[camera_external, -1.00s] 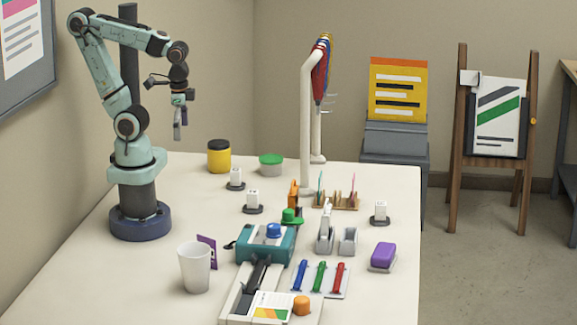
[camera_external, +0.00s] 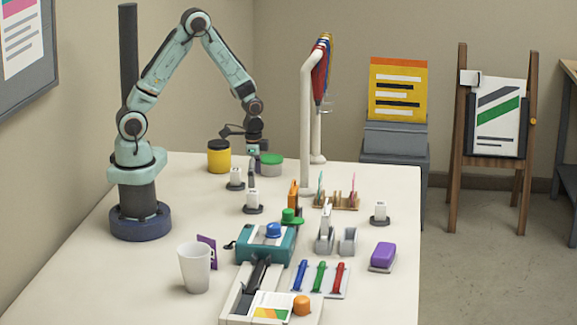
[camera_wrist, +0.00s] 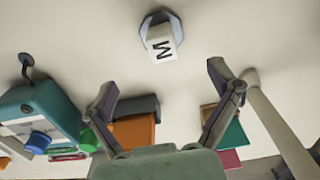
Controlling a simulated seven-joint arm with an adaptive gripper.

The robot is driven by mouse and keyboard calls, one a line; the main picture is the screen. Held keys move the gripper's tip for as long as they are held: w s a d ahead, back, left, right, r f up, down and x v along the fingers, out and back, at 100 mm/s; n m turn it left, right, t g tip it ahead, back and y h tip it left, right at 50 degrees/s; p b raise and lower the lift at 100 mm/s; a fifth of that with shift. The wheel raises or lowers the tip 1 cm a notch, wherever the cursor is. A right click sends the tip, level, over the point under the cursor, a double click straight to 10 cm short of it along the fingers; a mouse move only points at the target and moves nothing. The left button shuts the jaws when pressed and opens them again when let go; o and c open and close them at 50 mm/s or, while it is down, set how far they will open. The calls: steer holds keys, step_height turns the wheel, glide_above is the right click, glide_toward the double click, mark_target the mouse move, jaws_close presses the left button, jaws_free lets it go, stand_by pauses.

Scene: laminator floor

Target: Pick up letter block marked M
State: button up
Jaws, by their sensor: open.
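In the wrist view a white block (camera_wrist: 163,45) stands on a round dark-rimmed base. Its face carries a dark zigzag letter, tilted, which fits an M but could read as a W from this angle. My gripper (camera_wrist: 162,82) is open and empty, its two fingers spread below the block in that view. In the external view my gripper (camera_external: 252,174) points down among the white blocks at the back. One white block (camera_external: 236,177) is just left of it and another (camera_external: 252,197) is just in front. Their letters are too small to read there.
A third white block (camera_external: 380,210) stands to the right. A teal laminator (camera_external: 266,244), an orange upright piece (camera_external: 293,195) and a white lanyard stand (camera_external: 307,130) are near. A yellow jar (camera_external: 219,157) and a green-lidded tub (camera_external: 271,163) stand at the back.

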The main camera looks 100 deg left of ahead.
mark_target(253, 202)
steer(key=f, duration=0.7)
steer(key=shift+s+a+f, duration=0.2)
steer(key=shift+s+a, duration=0.05)
steer(key=shift+s, duration=0.15)
steer(key=c, duration=1.4)
steer(key=shift+o, duration=0.3)
